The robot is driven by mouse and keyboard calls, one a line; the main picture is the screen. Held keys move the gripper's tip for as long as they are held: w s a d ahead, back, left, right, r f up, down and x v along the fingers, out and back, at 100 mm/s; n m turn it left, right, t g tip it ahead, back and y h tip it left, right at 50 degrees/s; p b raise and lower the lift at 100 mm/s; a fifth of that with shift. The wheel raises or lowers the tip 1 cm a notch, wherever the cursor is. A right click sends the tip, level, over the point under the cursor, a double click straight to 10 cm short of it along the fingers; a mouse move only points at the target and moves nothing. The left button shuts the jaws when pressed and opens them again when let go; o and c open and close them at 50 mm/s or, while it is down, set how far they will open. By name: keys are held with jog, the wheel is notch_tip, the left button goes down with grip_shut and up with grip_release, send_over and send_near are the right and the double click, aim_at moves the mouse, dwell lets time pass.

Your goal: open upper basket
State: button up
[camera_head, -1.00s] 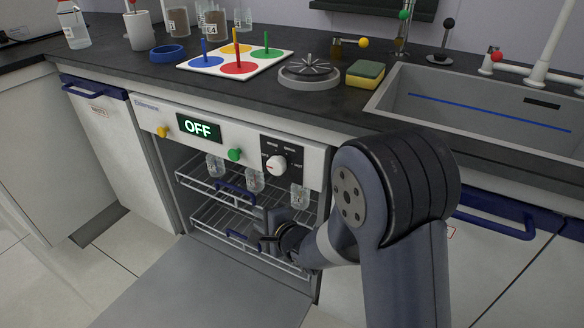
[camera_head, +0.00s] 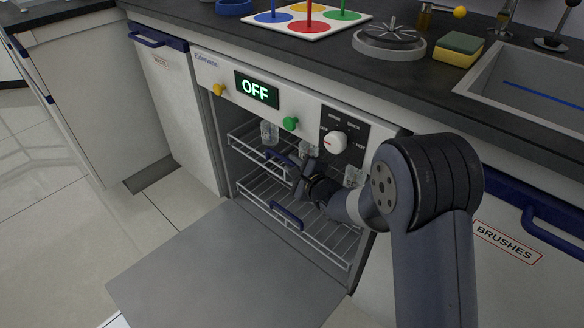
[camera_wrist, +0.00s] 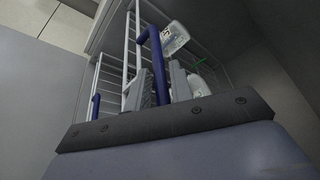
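The upper basket (camera_head: 250,148) is a wire rack inside the open dishwasher (camera_head: 262,125), holding several glass beakers. Its blue handle (camera_head: 280,161) is at the front edge. My gripper (camera_head: 301,178) is just right of and slightly below that handle. In the wrist view the handle (camera_wrist: 157,62) runs down between the two fingers of my gripper (camera_wrist: 160,88), which stand apart on either side of it. Contact cannot be made out. The lower basket (camera_head: 325,232) with its own blue handle (camera_head: 287,216) is below.
The dishwasher door (camera_head: 215,270) lies folded down in front. A display reading OFF (camera_head: 257,89), a green button (camera_head: 290,123) and a dial (camera_head: 334,142) sit above the baskets. A BRUSHES drawer (camera_head: 505,243) is to the right. Floor (camera_head: 75,240) is clear at the left.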

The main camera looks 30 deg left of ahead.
jog(key=shift+w+a+f, duration=0.1)
jog(key=shift+w+a, duration=0.3)
jog(key=shift+a, duration=0.15)
jog(key=shift+c, duration=0.3)
grip_shut()
